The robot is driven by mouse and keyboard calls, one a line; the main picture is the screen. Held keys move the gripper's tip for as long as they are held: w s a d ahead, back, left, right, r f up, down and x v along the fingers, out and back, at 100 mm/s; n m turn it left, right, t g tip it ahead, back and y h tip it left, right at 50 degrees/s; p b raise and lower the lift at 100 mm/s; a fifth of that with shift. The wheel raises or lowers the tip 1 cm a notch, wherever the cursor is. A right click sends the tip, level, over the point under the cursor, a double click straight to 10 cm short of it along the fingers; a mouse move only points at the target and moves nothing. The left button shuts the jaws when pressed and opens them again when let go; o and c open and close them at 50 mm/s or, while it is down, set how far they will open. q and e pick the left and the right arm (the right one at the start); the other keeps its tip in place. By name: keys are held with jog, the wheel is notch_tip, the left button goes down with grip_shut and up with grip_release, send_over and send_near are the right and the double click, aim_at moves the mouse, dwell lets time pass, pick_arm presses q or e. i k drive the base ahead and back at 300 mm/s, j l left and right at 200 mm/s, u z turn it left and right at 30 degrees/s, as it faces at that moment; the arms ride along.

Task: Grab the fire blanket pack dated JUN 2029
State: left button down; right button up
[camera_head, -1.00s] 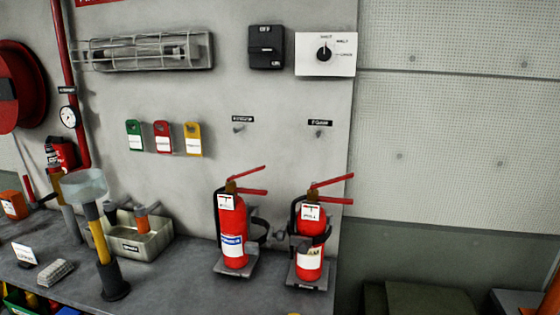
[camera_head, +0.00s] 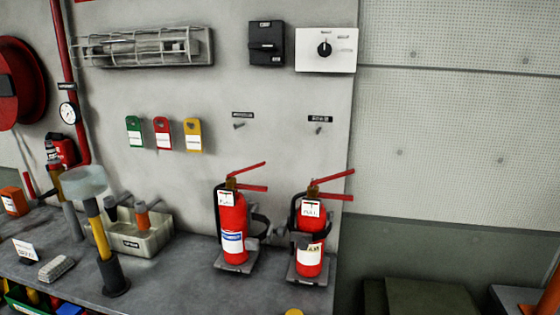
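I cannot make out any pack with a readable JUN 2029 date. A small red item with dark and white parts (camera_head: 63,150) is by the wall at the left, below the gauge; I cannot tell what it is. An orange box with a white label (camera_head: 13,201) stands at the left edge of the bench, its print too small to read. Neither of my grippers is in view.
Two red extinguishers (camera_head: 232,228) (camera_head: 310,240) stand in brackets on the grey bench (camera_head: 180,285). A mallet-like tool (camera_head: 97,235) stands upright before a grey bin (camera_head: 150,240). Green, red and yellow tags (camera_head: 163,134) hang on the wall. A red hose reel (camera_head: 18,85) is left.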

aim_at(65, 148)
jog(key=k+j+u, duration=0.1)
jog(key=j, duration=0.35)
jog(key=k+j+u, duration=0.15)
jog(key=j, duration=0.35)
jog(key=k+j+u, duration=0.1)
jog(key=j, duration=0.4)
jog(key=k+j+u, duration=0.1)
jog(key=j, duration=0.4)
jog(key=k+j+u, duration=0.1)
jog(key=j, duration=0.45)
